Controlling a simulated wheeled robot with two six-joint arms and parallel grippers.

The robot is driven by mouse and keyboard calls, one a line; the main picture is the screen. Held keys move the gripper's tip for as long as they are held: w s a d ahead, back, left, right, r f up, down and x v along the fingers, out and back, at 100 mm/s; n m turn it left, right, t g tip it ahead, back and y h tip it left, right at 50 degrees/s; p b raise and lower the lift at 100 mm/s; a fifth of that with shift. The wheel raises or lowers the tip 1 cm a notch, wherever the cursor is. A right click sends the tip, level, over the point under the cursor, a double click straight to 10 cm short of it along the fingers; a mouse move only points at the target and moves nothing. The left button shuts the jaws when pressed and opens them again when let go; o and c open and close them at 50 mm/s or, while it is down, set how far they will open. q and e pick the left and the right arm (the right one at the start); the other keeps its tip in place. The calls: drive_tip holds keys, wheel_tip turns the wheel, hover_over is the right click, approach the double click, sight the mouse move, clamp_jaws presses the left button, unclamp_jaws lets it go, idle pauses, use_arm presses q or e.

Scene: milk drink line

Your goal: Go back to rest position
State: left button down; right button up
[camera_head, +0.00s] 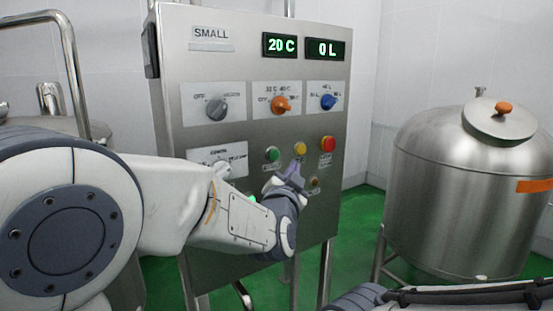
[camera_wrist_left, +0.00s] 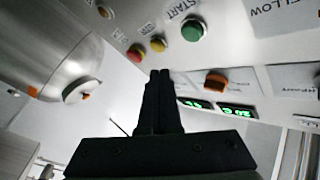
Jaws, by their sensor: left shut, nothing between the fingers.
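My left arm reaches in from the left across the front of a steel control panel (camera_head: 235,60). My left gripper (camera_head: 293,172) is in front of the panel's lower half, just below the yellow button (camera_head: 300,148). In the left wrist view its fingers (camera_wrist_left: 162,78) are shut together with nothing between them. The green button (camera_wrist_left: 192,30), yellow button and red button (camera_wrist_left: 136,53) lie ahead of the fingertips; I cannot tell whether they touch the panel. My right gripper is out of view; only part of my right arm shows at bottom right.
The panel has a grey knob (camera_head: 217,107), an orange knob (camera_head: 281,104) and a blue knob (camera_head: 328,102). Its displays read 20 C and 0 L. A steel tank (camera_head: 440,190) stands to the right. Green floor (camera_head: 358,225) shows between panel and tank.

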use_arm(q)
drive_tip(key=s+d+f+g+h, duration=0.1)
drive_tip(key=s+d+f+g, duration=0.2)
drive_tip(key=s+f+g, duration=0.35)
drive_tip(key=s+d+f+g+h, duration=0.15)
drive_tip(key=s+f+g, duration=0.25)
drive_tip(key=s+f, duration=0.45)
drive_tip(key=s+a+f+n+g+y, duration=0.1)
drive_tip(key=s+a+f+g, duration=0.3)
drive_tip(key=s, duration=0.7)
drive_tip(key=s+a+f+n+g+y, duration=0.1)
drive_tip(key=s+a+f+g+y, duration=0.3)
drive_tip(key=s, duration=0.7)
drive_tip(key=shift+s+a+f+g+b, duration=0.2)
drive_tip(key=shift+a+f+g+b, duration=0.15)
drive_tip(key=shift+a+f, duration=0.6)
